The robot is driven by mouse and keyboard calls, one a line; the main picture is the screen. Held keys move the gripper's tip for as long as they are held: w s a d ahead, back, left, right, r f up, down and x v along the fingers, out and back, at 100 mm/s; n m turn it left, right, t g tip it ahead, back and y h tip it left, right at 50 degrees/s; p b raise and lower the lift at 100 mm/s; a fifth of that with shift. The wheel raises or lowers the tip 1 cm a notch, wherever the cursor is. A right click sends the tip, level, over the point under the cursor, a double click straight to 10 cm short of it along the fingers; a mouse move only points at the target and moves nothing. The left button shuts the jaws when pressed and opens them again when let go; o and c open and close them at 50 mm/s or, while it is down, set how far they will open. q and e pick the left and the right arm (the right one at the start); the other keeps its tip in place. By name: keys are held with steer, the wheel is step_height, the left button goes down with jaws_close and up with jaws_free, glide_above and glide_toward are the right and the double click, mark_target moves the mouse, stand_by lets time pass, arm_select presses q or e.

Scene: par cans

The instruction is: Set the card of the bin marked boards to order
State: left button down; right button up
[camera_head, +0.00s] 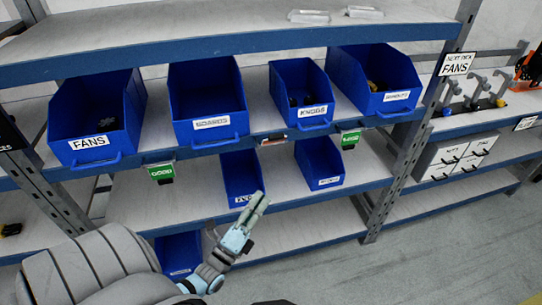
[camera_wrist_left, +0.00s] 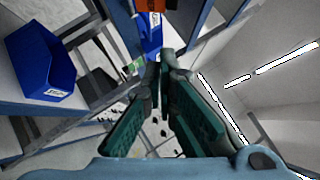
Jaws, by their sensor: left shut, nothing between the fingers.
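The bin marked boards (camera_head: 211,137) is a blue bin on the upper shelf, between the fans and knobs bins. Below its right side, on the blue shelf edge, hangs a small card (camera_head: 272,141) with white and orange-red on it, seen nearly edge-on; its word is not readable. My left gripper (camera_head: 260,201) is shut and empty, below that card and in front of the lower shelf. In the left wrist view my closed fingers (camera_wrist_left: 161,72) point towards a blue bin (camera_wrist_left: 150,38) and an orange-red patch at the top. My right gripper is not in view.
Green GOOD cards hang at the left (camera_head: 161,172) and right (camera_head: 350,138) of the shelf edge. The fans bin (camera_head: 97,118), knobs bin (camera_head: 312,95) and another blue bin (camera_head: 396,97) stand above. Two blue bins (camera_head: 241,170) (camera_head: 319,158) stand on the lower shelf. Grey posts flank the bay.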

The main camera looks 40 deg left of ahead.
arm_select(q)
steer(key=w+a+r+p, duration=0.1)
steer(key=w+a+r, duration=0.2)
steer(key=w+r, duration=0.4)
steer(key=shift+w+a+r+m, duration=0.2)
steer(key=shift+w+r+m, duration=0.1)
steer(key=shift+w, duration=1.6)
steer(key=shift+d, duration=0.1)
